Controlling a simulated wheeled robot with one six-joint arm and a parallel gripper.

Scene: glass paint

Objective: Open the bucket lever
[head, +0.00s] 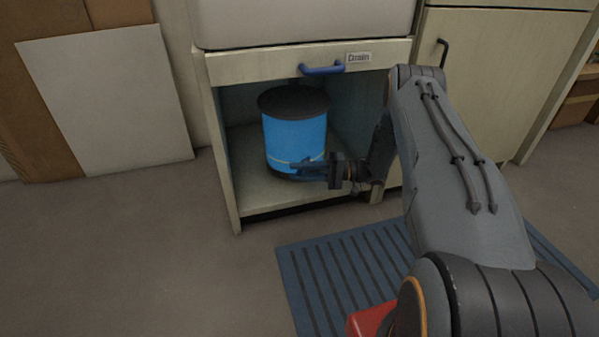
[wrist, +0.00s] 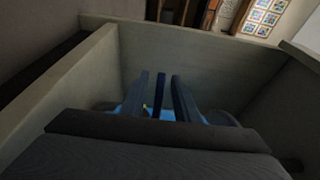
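The bucket (head: 295,138) is a bright blue cylinder with a dark lid (head: 293,101), standing upright inside the open cabinet under the sink. My gripper (head: 298,166) is in front of the bucket's lower part, its fingers pointing left across it. In the wrist view my gripper (wrist: 160,98) shows two dark blue fingers apart, with a thin dark blue bar (wrist: 160,96) between them and gaps on both sides. The bar may be the bucket lever; I cannot tell for sure. Blue bucket surface shows beyond the fingers, partly hidden by my gripper body.
A panel with a blue handle (head: 322,70) and a label (head: 359,58) is above the opening. A blue striped mat (head: 335,265) lies in front. The floor at left is clear.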

